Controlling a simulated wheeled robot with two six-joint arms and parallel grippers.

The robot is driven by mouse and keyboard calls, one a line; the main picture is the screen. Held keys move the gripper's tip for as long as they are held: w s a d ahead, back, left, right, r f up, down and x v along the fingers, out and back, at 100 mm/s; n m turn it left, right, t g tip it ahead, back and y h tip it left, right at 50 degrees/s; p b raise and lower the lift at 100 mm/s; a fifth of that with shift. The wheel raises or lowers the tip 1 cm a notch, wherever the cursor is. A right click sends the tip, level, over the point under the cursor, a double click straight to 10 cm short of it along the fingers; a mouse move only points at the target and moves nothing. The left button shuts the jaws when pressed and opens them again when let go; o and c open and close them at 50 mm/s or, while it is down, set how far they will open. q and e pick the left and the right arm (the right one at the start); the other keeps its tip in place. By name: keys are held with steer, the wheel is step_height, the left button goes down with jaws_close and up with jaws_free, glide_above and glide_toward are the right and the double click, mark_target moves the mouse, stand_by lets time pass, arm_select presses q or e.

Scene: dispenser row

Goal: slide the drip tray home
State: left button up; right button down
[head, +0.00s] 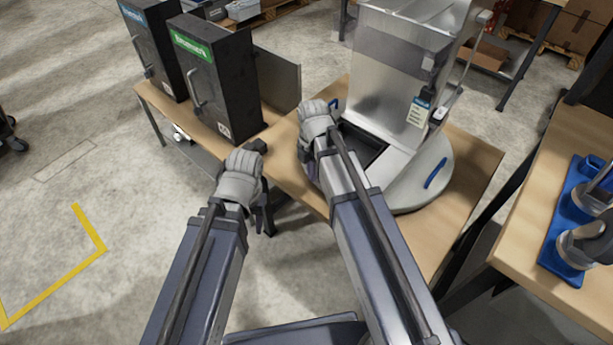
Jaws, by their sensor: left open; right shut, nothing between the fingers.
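The drip tray (364,146) shows as a dark, shallow recess at the foot of the steel dispenser (388,85), on the wooden bench. My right forearm and gripper hide its near left part, so I cannot tell how far in it sits. My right gripper (318,106) is shut and empty, just left of the tray by the dispenser's round base. I cannot tell whether it touches the tray. My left gripper (257,148) is open and empty, off the bench's front edge, left of the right gripper.
Two black cabinets (223,85) with handles stand on the bench at the left. The dispenser's round grey base (425,180) has blue grips. A second bench at the right holds a blue mat (562,235) with grey items. Bare bench (285,150) lies between cabinets and dispenser.

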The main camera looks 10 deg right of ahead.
steer(key=shift+w+d, duration=0.5)
steer(key=shift+d, duration=0.2)
steer(key=s+a, duration=0.2)
steer(key=a, duration=0.1)
steer(key=shift+s+a, duration=0.15)
steer(key=shift+a, duration=0.05)
step_height(320, 180, up, 10)
steer(key=p, duration=1)
steer(key=shift+s+a, duration=0.15)
steer(key=shift+a, duration=0.2)
